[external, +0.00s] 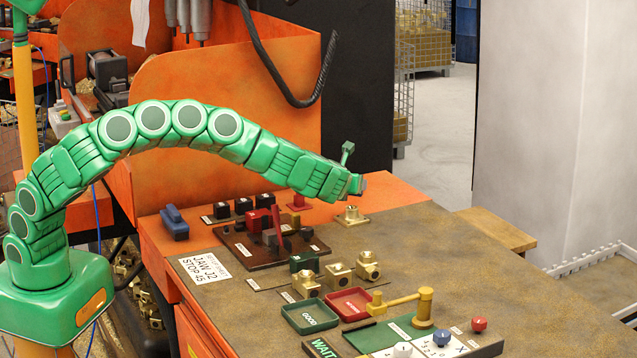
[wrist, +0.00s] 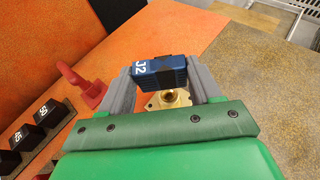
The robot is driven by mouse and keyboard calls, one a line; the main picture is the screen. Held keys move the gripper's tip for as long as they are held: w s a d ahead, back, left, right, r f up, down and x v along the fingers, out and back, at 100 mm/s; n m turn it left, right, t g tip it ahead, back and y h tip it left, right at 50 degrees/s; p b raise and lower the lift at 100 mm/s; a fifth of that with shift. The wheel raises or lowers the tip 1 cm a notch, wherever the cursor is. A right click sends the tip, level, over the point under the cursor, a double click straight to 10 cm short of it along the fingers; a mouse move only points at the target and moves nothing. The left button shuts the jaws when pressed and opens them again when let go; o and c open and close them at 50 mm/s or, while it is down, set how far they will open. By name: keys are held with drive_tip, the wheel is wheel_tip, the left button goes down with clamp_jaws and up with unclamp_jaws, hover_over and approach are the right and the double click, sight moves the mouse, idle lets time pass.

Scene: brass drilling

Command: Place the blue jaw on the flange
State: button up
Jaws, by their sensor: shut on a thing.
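In the wrist view, the blue jaw (wrist: 160,74) has a white "J2" on it and sits between the two grey fingers of my gripper (wrist: 163,78). The gripper is shut on it. Behind and partly below the jaw in this view is a brass flange (wrist: 169,98), with a round hole showing; fingers and jaw hide part of it. In the external view, the brass flange (external: 352,215) rests on the bench, and my gripper (external: 357,183) is above it. The held jaw is not clearly visible there. I cannot tell if jaw and flange touch.
A red clamp-like piece (wrist: 88,88) stands left of the gripper, with black labelled blocks (wrist: 50,112) beyond. On the bench are a brown fixture board (external: 235,248), a separate blue block (external: 174,224), a green tray (external: 309,316) and a red tray (external: 348,304). Bench right of the flange is clear.

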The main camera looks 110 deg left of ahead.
sight(351, 195)
drive_tip(key=shift+f, duration=1.65)
drive_tip(key=shift+f, duration=0.15)
drive_tip(key=o, duration=1.2)
drive_tip(key=shift+o, duration=0.2)
drive_tip(key=shift+v, duration=0.8)
drive_tip(key=v, duration=1)
drive_tip(key=shift+d, duration=0.15)
drive_tip(key=shift+w, duration=0.1)
